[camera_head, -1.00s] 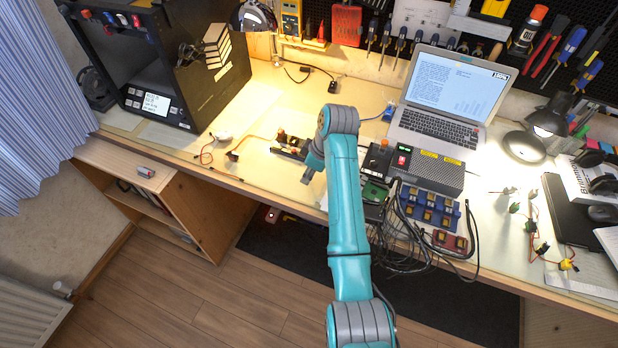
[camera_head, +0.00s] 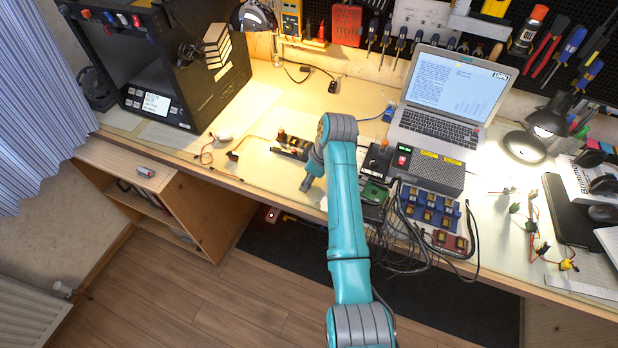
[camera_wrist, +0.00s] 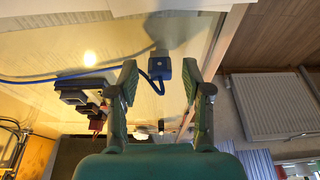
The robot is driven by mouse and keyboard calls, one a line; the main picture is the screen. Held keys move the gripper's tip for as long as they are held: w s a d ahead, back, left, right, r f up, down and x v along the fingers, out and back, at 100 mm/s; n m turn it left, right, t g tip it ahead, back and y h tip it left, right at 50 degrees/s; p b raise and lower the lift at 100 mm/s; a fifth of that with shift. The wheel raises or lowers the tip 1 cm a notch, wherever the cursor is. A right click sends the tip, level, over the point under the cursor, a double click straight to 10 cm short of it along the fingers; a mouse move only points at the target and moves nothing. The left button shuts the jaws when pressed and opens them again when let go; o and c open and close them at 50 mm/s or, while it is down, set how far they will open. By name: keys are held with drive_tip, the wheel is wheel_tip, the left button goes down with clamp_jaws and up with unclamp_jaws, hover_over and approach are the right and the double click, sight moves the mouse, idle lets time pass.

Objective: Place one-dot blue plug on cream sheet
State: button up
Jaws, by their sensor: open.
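A blue plug (camera_wrist: 160,68) with a blue cable lies near the bench's front edge in the wrist view. It shows between my open fingertips, with visible room on both sides. Its dots are too small to read. My gripper (camera_head: 306,184) is open and empty over the front of the bench in the head view. My arm may hide the plug there; a blue piece with a cable (camera_head: 388,114) shows beside the laptop. Pale sheets (camera_wrist: 180,5) cross the top of the wrist view; I cannot tell which is the cream sheet.
A black holder with small parts (camera_head: 291,146) stands behind my gripper; dark blocks show left in the wrist view (camera_wrist: 80,93). A black box (camera_head: 430,170), cables and a blue connector rack (camera_head: 430,207) crowd the right. The bench left of my gripper is mostly clear.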

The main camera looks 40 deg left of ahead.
drive_tip(key=v, duration=1.2)
drive_tip(key=shift+d, duration=0.1)
